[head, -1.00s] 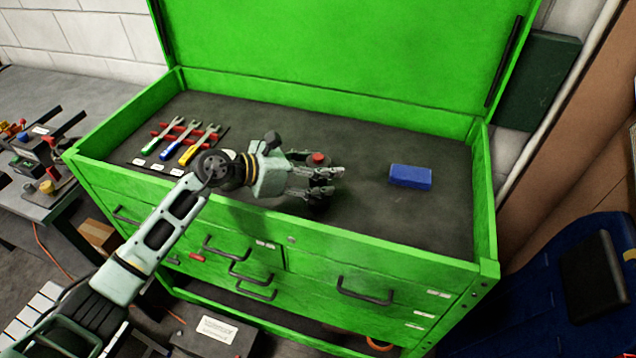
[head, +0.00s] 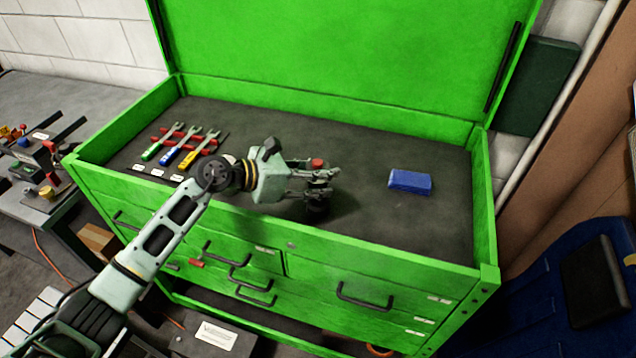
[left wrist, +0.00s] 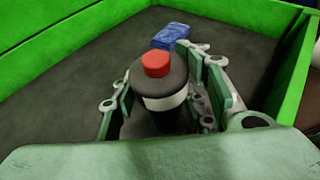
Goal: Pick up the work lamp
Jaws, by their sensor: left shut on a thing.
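The work lamp (left wrist: 160,97) is a dark cylinder with a white band and a red top. It stands upright between the fingers of my left gripper (left wrist: 165,105) in the left wrist view. In the head view my left gripper (head: 318,185) is shut on the lamp, whose red top (head: 317,163) shows above the fingers. The fingers hide most of the lamp's body, and I cannot tell whether its base touches the chest's floor. My right gripper is not in view.
The lamp is in the open top of a green tool chest (head: 380,248). A blue block (head: 410,182) lies to the right. Several wrenches (head: 180,148) lie at the left on a red rack. The raised lid (head: 340,50) stands behind. The dark floor between is clear.

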